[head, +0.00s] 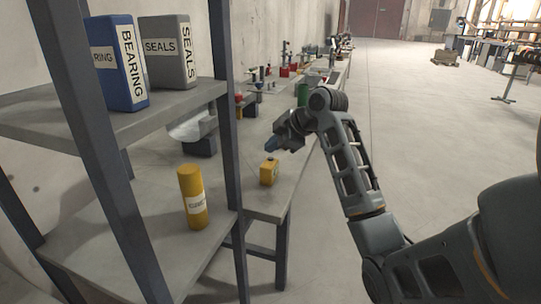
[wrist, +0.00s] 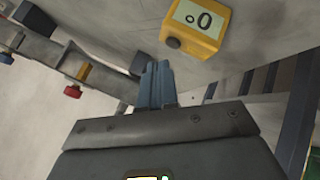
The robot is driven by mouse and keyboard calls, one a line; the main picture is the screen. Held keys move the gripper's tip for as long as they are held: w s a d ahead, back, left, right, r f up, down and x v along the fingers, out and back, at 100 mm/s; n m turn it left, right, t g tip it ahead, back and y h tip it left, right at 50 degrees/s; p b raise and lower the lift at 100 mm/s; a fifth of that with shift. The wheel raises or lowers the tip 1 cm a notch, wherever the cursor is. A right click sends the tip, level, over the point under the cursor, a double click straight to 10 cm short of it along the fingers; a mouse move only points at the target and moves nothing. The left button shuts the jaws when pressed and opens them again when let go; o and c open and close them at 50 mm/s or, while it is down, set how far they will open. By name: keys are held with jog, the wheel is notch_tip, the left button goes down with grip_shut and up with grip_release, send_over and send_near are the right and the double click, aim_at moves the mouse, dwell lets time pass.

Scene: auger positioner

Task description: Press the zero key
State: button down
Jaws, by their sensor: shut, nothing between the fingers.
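A small yellow box (head: 269,173) stands near the end of the long grey bench in the head view. In the wrist view the yellow box (wrist: 219,38) carries a pale label that reads "0" with a small circle beside it. A dark round key (wrist: 173,43) sticks out of the box on the face beside the label. My gripper (head: 271,146) is shut and empty, with blue fingers, just above and behind the box. In the wrist view my gripper (wrist: 155,75) is below and left of the key, with a visible gap.
A shelf rack (head: 95,120) stands at the left, holding a blue bearing box (head: 118,63), a grey seals box (head: 168,52) and a yellow cylinder (head: 191,196).

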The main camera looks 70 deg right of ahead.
notch_tip(320, 180, up, 6)
jog(key=p, duration=0.4)
dwell(0.5)
notch_tip(320, 180, up, 6)
jog(key=m+g+y+p, duration=0.2)
jog(key=m+g+p, duration=0.3)
jog(key=g, duration=0.1)
send_over(273, 159)
jog(key=s, duration=0.3)
jog(key=shift+d, duration=0.3)
